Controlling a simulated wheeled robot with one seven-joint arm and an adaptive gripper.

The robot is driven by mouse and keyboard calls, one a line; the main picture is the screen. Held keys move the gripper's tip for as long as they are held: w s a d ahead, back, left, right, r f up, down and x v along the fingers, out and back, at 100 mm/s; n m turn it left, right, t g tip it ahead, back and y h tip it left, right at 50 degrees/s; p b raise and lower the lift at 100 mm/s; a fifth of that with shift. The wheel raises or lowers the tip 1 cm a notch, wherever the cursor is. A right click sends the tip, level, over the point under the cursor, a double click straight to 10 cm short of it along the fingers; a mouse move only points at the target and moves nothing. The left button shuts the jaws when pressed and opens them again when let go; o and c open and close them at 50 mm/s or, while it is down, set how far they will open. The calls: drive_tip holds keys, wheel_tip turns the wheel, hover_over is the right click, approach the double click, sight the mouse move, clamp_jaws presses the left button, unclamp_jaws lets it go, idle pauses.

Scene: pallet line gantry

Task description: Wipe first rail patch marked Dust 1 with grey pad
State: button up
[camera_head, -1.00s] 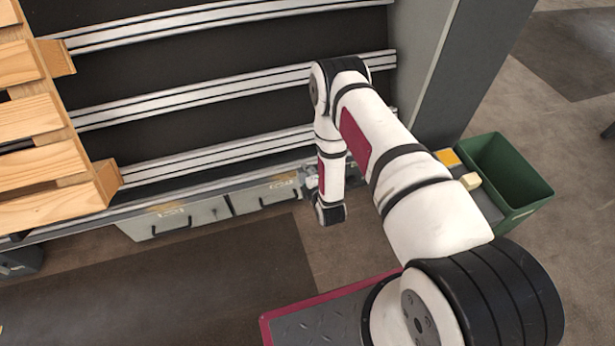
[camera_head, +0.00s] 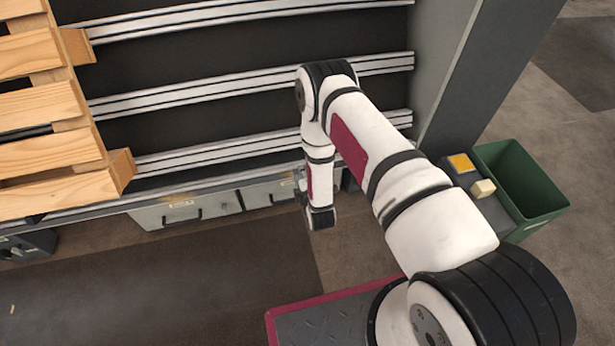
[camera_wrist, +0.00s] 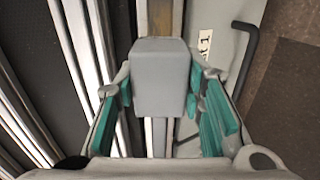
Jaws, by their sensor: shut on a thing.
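My gripper (camera_wrist: 160,92) is shut on the grey pad (camera_wrist: 163,72), a block held between the green-lined fingers. The pad is over the metal front rail (camera_wrist: 158,135); I cannot tell whether it touches. In the head view my arm mostly hides the gripper and pad, near the right part of the front rail (camera_head: 100,212). A tan dusty patch (camera_head: 176,196) lies on this rail further left, above a white label (camera_head: 180,204) too small to read. Another label (camera_wrist: 205,42) shows partly beside the pad in the wrist view.
Grey drawers with dark handles (camera_head: 184,218) sit below the rail. A wooden pallet (camera_head: 60,150) stands at the left. Floor before the drawers is clear.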

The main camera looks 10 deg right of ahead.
sight(282, 176)
drive_tip(key=shift+a+b, duration=0.35)
drive_tip(key=shift+a, duration=2.9)
drive_tip(key=shift+w, duration=0.15)
drive_tip(key=shift+s+d, duration=0.2)
drive_tip(key=shift+d, duration=3.85)
drive_tip(key=shift+w+d, duration=0.15)
drive_tip(key=shift+d, duration=1.85)
drive_tip(key=shift+p+v, duration=1.85)
drive_tip(key=shift+v, duration=1.15)
